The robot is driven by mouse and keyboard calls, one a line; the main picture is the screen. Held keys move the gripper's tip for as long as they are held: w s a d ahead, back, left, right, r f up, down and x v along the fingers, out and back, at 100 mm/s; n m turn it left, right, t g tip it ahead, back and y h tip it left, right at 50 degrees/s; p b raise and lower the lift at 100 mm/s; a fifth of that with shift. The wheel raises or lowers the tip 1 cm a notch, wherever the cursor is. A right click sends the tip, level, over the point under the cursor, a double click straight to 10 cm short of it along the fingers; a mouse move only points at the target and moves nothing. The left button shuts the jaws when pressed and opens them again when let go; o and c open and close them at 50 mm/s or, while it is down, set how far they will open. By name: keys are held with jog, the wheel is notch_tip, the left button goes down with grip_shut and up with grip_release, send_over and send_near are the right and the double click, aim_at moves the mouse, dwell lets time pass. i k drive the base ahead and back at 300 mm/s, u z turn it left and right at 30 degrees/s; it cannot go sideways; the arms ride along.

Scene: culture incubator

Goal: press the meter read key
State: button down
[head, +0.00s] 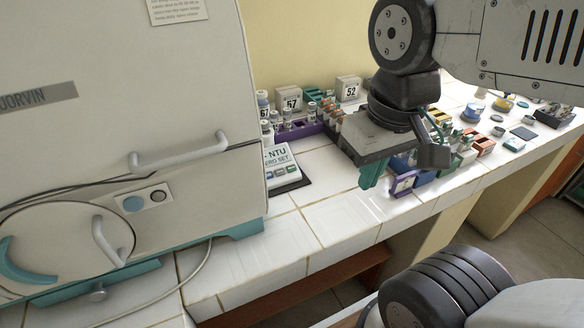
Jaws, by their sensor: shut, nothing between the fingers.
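The meter (281,160) is a small white box on a dark base, on the white tiled bench just right of the big incubator. Its top reads "NTU" and "ZERO SET", and a row of small coloured keys (281,172) runs along its front. The key lettering is too small to read, so I cannot tell which is the read key. My gripper (371,178) is shut and empty, its teal fingertips pointing down to the right of the meter, apart from it.
The incubator (120,90), with protruding handles, stands left of the meter. A purple rack (300,134) with vials and number cards is behind it. Several small racks and containers crowd the bench beyond my gripper. Bare tiles (325,205) lie in front.

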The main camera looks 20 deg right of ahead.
aim_at(291, 168)
jog(key=k, duration=1.65)
jog(key=z, duration=0.25)
jog(key=i, duration=0.85)
jog(key=z, duration=0.3)
